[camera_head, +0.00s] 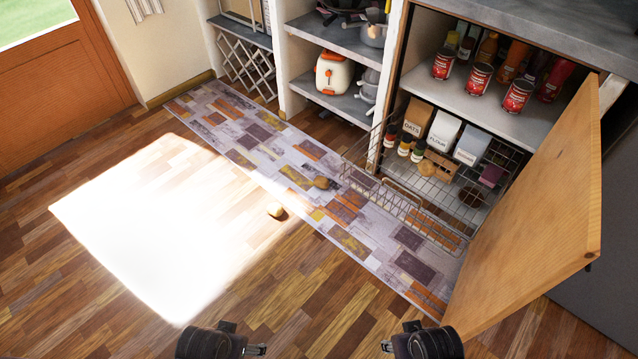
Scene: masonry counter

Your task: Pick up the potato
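A small tan, potato-like lump (275,210) lies on the wooden floor at the edge of the bright sunlit patch, just off the rug. A darker brown lump, also potato-like (321,183), lies on the patterned rug a little further back and to the right. I cannot tell for sure which is the potato. My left gripper (256,350) and my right gripper (387,346) show at the bottom edge, well apart from both lumps. Only small parts of their fingers show, so their opening is unclear. I see nothing held in either.
A wire basket (385,185) is pulled out over the rug (225,125), with boxes, jars and a round brown item inside. An open wooden cabinet door (530,215) stands at the right. Red cans (480,78) stand on the shelf above. The floor at left is clear.

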